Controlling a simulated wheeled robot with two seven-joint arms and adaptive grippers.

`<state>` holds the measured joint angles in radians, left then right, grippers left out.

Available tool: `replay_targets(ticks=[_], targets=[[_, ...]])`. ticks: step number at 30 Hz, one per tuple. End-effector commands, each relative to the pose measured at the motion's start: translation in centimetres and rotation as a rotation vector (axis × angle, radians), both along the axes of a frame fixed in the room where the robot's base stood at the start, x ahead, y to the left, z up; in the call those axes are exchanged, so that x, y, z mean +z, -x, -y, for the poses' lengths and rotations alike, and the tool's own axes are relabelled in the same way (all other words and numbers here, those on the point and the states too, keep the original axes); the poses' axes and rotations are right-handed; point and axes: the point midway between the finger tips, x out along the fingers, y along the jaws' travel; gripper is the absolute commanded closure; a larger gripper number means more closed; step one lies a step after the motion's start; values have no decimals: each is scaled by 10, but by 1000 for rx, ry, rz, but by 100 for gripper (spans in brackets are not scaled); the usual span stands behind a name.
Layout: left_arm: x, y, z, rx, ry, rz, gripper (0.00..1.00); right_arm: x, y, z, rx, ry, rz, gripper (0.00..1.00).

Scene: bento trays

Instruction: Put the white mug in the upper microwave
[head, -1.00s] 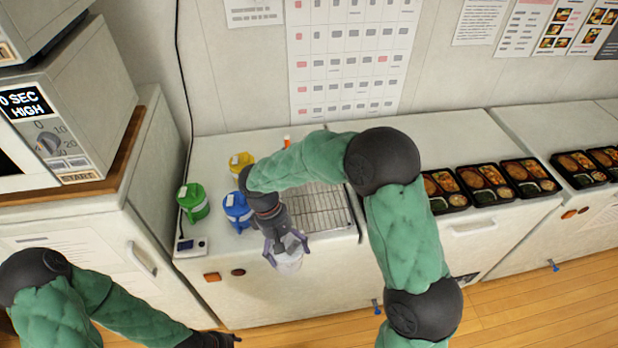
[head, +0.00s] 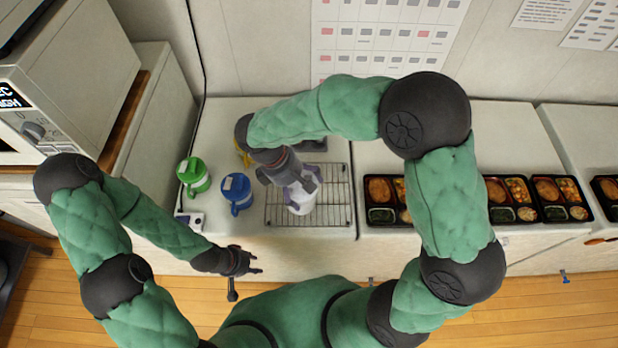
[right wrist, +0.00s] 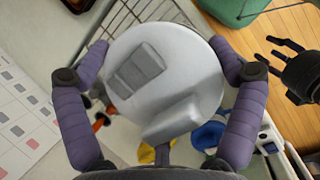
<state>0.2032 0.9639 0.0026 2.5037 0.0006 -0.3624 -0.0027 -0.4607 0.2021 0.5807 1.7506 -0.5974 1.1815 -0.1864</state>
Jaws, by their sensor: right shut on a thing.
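The white mug (head: 300,197) is held in my right gripper (head: 301,184), over the wire rack on the white counter. In the right wrist view the purple fingers (right wrist: 160,78) close on both sides of the mug's round pale body (right wrist: 190,65). I cannot tell whether its base touches the rack. My left gripper (head: 243,264) is empty with its fingers apart, low in front of the counter; it also shows at the right of the right wrist view (right wrist: 290,65). Only a lower corner of the upper microwave (head: 22,22) shows at the top left; its door is out of view.
The lower microwave (head: 95,95) stands on a wooden board at the left. A green mug (head: 193,176) and a blue mug (head: 237,192) stand left of the wire rack (head: 338,212). A yellow mug (head: 240,154) is partly hidden by my right arm. Bento trays (head: 560,195) line the right counter.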

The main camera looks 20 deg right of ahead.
Motion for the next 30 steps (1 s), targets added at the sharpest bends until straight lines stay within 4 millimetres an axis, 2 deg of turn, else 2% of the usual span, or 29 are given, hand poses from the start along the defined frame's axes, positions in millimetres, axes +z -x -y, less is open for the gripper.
replay_targets(ticks=[5,12,23,30], targets=[[-1,0,0,0,0,0,60,-16,-32,19,-4,0,0,65],[-4,0,0,-1,0,1,60,-53,-58,33,-3,0,0,65],[-6,0,0,-1,0,1,60,-71,-73,41,-2,-1,1,65],[-8,0,0,-1,0,1,60,-102,-75,42,-1,1,-1,65]])
